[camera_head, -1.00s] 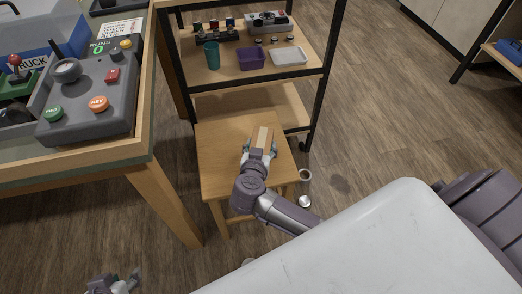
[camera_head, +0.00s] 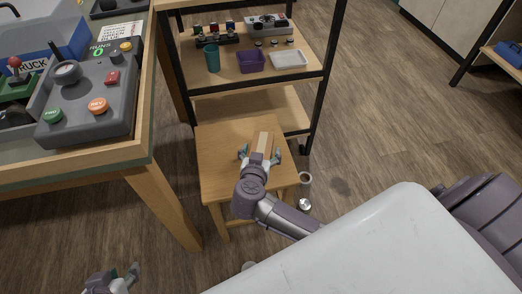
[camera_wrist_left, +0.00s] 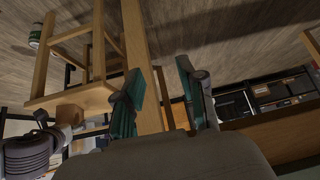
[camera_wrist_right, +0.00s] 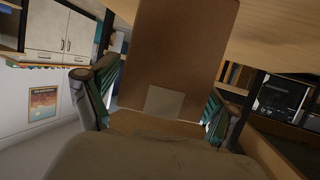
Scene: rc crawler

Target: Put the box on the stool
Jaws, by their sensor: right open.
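The box (camera_head: 263,143) is a narrow brown cardboard box. It is on the wooden stool (camera_head: 216,165), towards the right part of its top. My right gripper (camera_head: 260,155) is open, with its fingers spread on either side of the box and gaps showing. In the right wrist view the box (camera_wrist_right: 182,55) fills the middle between the parted fingers, with a pale patch on its near part. My left gripper (camera_head: 124,273) is low at the left, away from the stool. In the left wrist view its fingers (camera_wrist_left: 160,95) are apart with nothing held between them.
A table (camera_head: 146,110) with a control panel (camera_head: 92,85) stands at the left. A shelf rack (camera_head: 312,95) with a teal cup, purple bin and white tray stands behind the stool.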

